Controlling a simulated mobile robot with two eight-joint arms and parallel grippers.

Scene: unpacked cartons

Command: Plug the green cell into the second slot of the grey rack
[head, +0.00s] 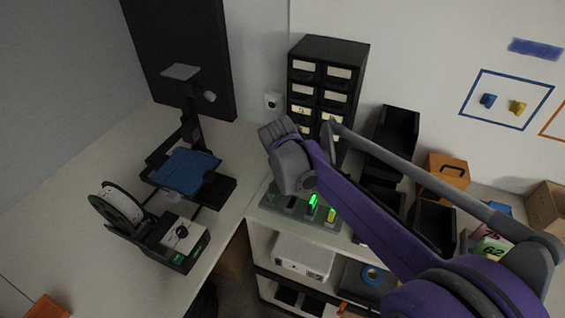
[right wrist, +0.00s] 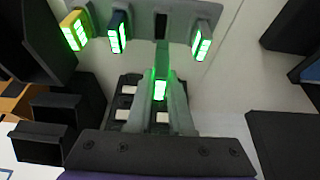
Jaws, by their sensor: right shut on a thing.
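The grey rack (head: 291,207) stands on the shelf top, partly behind my right gripper (head: 291,184) in the head view. In the right wrist view the rack (right wrist: 178,8) holds a yellow cell (right wrist: 73,31), a blue cell (right wrist: 118,32) and a greyish cell (right wrist: 201,40), all with lit green faces. A dark empty slot (right wrist: 160,27) lies between the blue and greyish cells. My right gripper (right wrist: 162,84) is shut on the green cell (right wrist: 160,89), whose lit face shows between the fingers. The cell is roughly in line with the empty slot; whether it touches the rack is unclear.
A black drawer cabinet (head: 324,70) stands behind the rack. Black bins (head: 397,133) and an orange box (head: 445,170) are to the right. A printer-like machine (head: 183,170) stands on the left table, which has free room.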

